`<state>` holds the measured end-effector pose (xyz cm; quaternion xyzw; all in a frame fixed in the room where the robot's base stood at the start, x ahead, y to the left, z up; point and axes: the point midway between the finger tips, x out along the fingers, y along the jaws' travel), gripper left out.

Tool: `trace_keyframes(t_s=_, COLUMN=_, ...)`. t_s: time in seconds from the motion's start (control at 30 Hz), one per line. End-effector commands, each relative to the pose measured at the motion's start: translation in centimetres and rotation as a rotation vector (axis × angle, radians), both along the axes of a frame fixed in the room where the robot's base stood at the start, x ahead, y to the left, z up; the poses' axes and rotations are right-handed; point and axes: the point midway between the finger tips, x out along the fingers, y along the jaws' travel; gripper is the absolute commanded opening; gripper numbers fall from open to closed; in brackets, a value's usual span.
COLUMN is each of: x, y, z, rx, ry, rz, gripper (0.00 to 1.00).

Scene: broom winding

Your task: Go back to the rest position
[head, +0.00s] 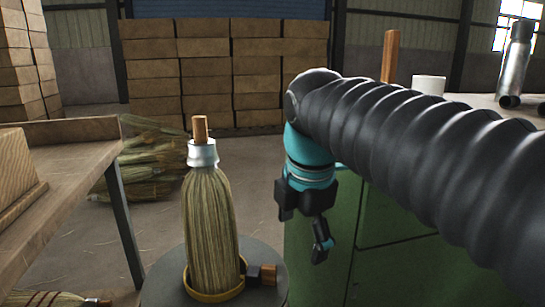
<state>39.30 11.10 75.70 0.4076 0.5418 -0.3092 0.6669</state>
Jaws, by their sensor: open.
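My gripper (313,222) hangs from the teal wrist of my dark ribbed arm, fingers pointing down. It is open, and I see nothing between the fingers. It is to the right of a broom head (211,230), clear of it. The broom head is a bundle of straw with a metal collar (202,153) and a short wooden stub (200,128) on top. It stands upright inside a yellow ring (216,293) on a round grey stand (170,291).
A green cabinet (390,262) stands behind and beside my gripper. A wooden bench (68,160) is at the left. Straw bundles (150,165) lie on the floor behind. Stacked boxes (230,70) line the back. A white cup (429,85) and metal tubes (515,60) are at the right.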

Motion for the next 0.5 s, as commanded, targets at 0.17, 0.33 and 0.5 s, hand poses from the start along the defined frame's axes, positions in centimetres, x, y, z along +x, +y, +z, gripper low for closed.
trace_keyframes(t_s=0.17, x=-1.7, y=-2.8, z=-0.5, rx=0.099, ry=-0.034, rz=-0.361, gripper=0.90)
trace_keyframes(t_s=0.33, x=-3.6, y=-5.4, z=-1.8, rx=0.224, ry=-0.070, rz=-0.765, gripper=0.90)
trace_keyframes(t_s=0.5, x=-5.7, y=-7.7, z=-3.5, rx=0.372, ry=-0.099, rz=-1.177, gripper=0.90)
